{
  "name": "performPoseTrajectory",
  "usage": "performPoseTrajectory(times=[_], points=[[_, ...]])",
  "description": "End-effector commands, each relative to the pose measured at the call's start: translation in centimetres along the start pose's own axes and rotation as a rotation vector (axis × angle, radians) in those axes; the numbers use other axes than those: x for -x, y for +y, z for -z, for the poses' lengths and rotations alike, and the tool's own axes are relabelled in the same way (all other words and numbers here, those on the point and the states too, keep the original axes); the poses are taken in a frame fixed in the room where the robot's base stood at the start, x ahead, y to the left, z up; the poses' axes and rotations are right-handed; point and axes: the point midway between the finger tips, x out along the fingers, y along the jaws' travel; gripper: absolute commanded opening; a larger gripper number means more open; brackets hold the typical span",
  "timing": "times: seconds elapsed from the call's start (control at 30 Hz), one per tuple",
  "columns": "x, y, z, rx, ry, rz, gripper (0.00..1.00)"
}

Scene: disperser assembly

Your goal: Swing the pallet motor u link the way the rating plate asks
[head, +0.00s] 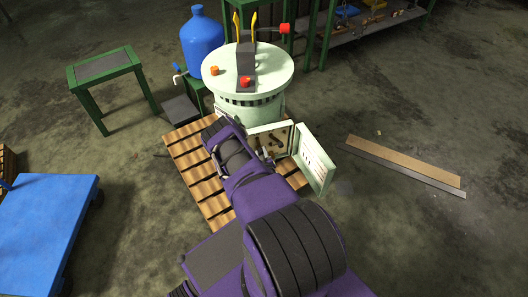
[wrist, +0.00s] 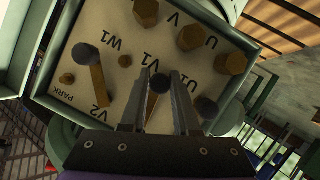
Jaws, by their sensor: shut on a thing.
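The motor's open terminal box (head: 269,140) is on the front of the pale green machine (head: 248,72) above the pallet. Its cream board (wrist: 112,24) fills the wrist view, with labels U, V, W1, V1, U1, V2 and PARK and several brass studs. Another dark knob (wrist: 207,107) shows to the right. The open door carries a white plate (head: 316,151), unreadable here.
The slatted wooden pallet (head: 195,166) lies under the machine. The open door stands right of the box. A blue cart (head: 45,215) is at left, a green table (head: 104,65) behind it. Planks (head: 405,163) lie on the floor at right.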

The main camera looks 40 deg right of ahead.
Motion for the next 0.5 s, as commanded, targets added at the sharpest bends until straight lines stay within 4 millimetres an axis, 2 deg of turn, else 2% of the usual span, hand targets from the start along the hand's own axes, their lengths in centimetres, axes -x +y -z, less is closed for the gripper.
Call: performPoseTrajectory(times=[0.2,0.5], points=[[-0.04,-0.43,0.38,-0.082,0.004,0.032,0.00],[0.00,-0.66,0.46,-0.117,0.005,0.048,0.00]])
